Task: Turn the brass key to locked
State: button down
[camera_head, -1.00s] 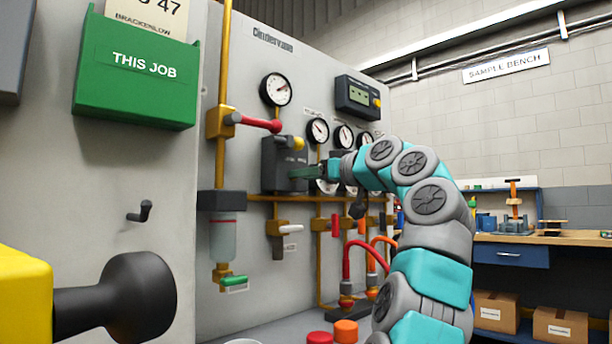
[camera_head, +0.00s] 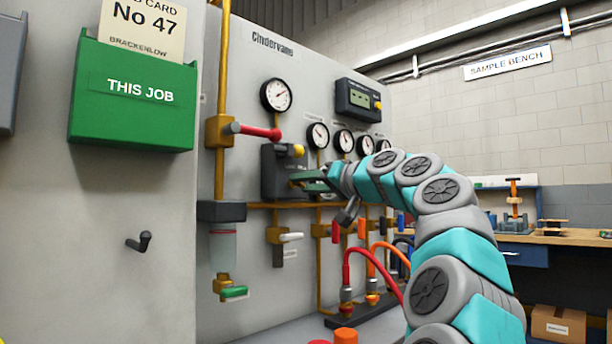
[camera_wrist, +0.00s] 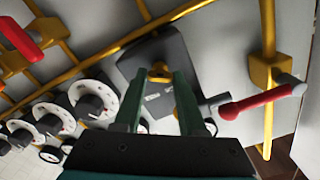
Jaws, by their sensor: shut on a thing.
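The brass key (camera_wrist: 160,73) shows between my fingertips in the wrist view, at the face of a dark grey box (camera_wrist: 155,50) on the panel. My gripper (camera_wrist: 160,82) has its two green fingers on either side of the key, shut on it. In the head view my gripper (camera_head: 303,180) is at the front of the same grey box (camera_head: 270,172), and the key is hidden by the fingers. A yellow knob (camera_head: 299,151) sticks out at the box's upper right. I cannot read the labels on the box, nor tell the key's setting.
A red-handled valve (camera_head: 262,132) is close to the box's upper left. Gauges (camera_head: 318,135) and a display unit (camera_head: 358,99) sit to the right. Brass pipes and hoses (camera_head: 362,260) run below. A green job-card holder (camera_head: 132,95) hangs at left.

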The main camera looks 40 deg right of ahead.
jog(key=m+p, duration=0.6)
jog(key=m, duration=0.5)
jog(key=shift+m, duration=0.5)
jog(key=shift+c, duration=2.4)
grip_release()
jog(key=s, duration=0.7)
jog(key=shift+s+d+b, duration=0.35)
jog(key=shift+s+b, duration=0.05)
